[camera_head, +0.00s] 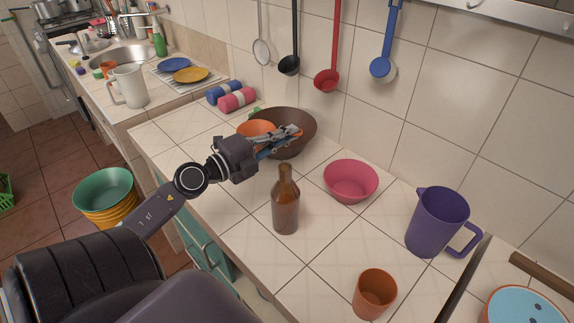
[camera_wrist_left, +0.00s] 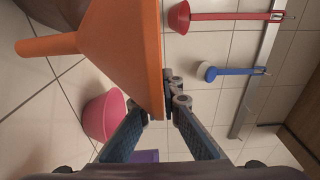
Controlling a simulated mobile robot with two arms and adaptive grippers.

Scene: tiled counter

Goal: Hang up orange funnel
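The orange funnel (camera_head: 257,128) shows in the head view in front of the brown bowl, partly covered by my left gripper (camera_head: 297,132). In the left wrist view the funnel (camera_wrist_left: 125,45) fills the upper middle, its spout pointing left in the picture, downward in the room. My left gripper (camera_wrist_left: 157,110) has its fingertips on both sides of the funnel's rim and is shut on it, with the cone hanging off to one side. The wall rail (camera_head: 520,18) is at the upper right; it also shows in the wrist view (camera_wrist_left: 258,75). My right gripper is not seen.
Ladles hang on the wall, including a red one (camera_head: 328,78) and a blue one (camera_head: 383,65). A brown bowl (camera_head: 305,118), brown bottle (camera_head: 286,205), pink bowl (camera_head: 350,182), purple pitcher (camera_head: 437,222) and orange cup (camera_head: 375,292) stand on the counter. Wall space right of the blue ladle is clear.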

